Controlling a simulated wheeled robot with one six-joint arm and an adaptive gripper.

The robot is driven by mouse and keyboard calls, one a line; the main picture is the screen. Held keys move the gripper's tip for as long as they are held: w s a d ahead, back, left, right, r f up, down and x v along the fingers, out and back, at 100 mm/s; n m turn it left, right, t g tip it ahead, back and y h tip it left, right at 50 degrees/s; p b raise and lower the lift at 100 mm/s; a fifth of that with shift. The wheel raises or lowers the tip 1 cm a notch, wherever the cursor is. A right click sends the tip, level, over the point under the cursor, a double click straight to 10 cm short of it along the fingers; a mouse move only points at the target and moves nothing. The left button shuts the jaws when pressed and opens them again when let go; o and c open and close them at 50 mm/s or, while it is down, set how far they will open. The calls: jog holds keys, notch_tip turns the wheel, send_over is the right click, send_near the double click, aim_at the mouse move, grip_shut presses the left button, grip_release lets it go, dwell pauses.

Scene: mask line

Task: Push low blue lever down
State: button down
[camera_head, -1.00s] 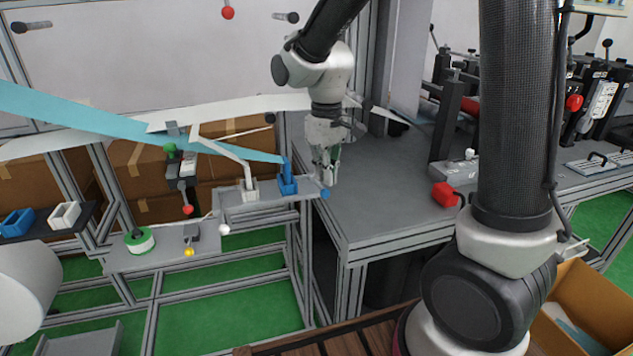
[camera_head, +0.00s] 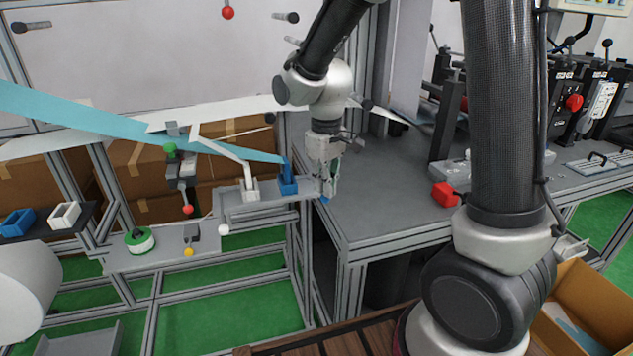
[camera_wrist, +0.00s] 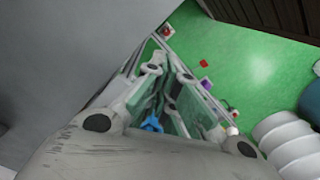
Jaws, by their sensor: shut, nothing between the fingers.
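The fingers are shut with nothing held. A blue piece (camera_wrist: 153,124) shows among the finger links in the wrist view. I cannot tell for sure whether the fingertips touch the knob.
A grey table (camera_head: 400,205) stands close to the right of my gripper, with a red block (camera_head: 445,195) on it. A white clip (camera_head: 250,190), a white knob (camera_head: 223,230) and a yellow knob (camera_head: 189,252) are to the left.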

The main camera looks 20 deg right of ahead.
jog(key=shift+f, duration=1)
jog(key=shift+r, duration=4.05)
jog(key=shift+s+f, duration=0.1)
jog(key=shift+s, duration=0.05)
jog(key=s+d+r+m+t, duration=0.2)
jog(key=s+d+r+m, duration=0.1)
jog(key=s+d, duration=0.4)
jog(key=s+d+r+m+t, duration=0.2)
jog(key=s+d+r, duration=0.4)
jog(key=s, duration=0.5)
jog(key=shift+s+d+r+m, duration=0.15)
jog(key=shift+s+d+m, duration=0.3)
jog(key=shift+d, duration=0.5)
jog(key=shift+w, duration=0.1)
